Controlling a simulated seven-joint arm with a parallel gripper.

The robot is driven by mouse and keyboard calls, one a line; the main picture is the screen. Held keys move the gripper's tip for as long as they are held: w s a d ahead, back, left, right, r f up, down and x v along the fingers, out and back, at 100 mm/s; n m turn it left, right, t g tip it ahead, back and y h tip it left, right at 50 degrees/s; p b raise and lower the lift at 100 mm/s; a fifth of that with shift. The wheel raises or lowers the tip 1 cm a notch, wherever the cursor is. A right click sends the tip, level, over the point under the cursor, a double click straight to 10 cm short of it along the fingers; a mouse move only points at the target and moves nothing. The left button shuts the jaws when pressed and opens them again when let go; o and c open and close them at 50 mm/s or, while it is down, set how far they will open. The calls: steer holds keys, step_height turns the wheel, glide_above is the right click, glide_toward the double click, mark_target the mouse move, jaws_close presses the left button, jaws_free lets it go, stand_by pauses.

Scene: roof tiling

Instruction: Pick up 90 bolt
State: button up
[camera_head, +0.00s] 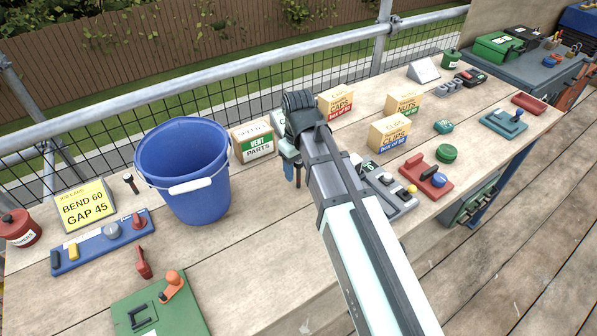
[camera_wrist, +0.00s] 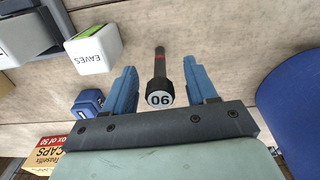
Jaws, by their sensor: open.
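In the wrist view, a dark bolt (camera_wrist: 160,86) with a red band on its shank shows its round white end face. The face reads 06 in this view, which is 90 turned upside down. My gripper (camera_wrist: 163,78) is open, with one blue finger on each side of the bolt and a visible gap at both sides. In the head view my gripper (camera_head: 292,168) is over the bench, right of the blue bucket. My wrist and fingers mostly hide the bolt there, and I cannot tell its outline.
The blue bucket (camera_head: 187,172) stands close left of my gripper. The vent parts box (camera_head: 253,141) is behind it. In the wrist view, a white EAVES block (camera_wrist: 92,50) is near the left finger.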

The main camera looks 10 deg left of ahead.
step_height(320, 180, down, 2)
steer(key=shift+f, duration=0.1)
jaws_close()
stand_by(0.5)
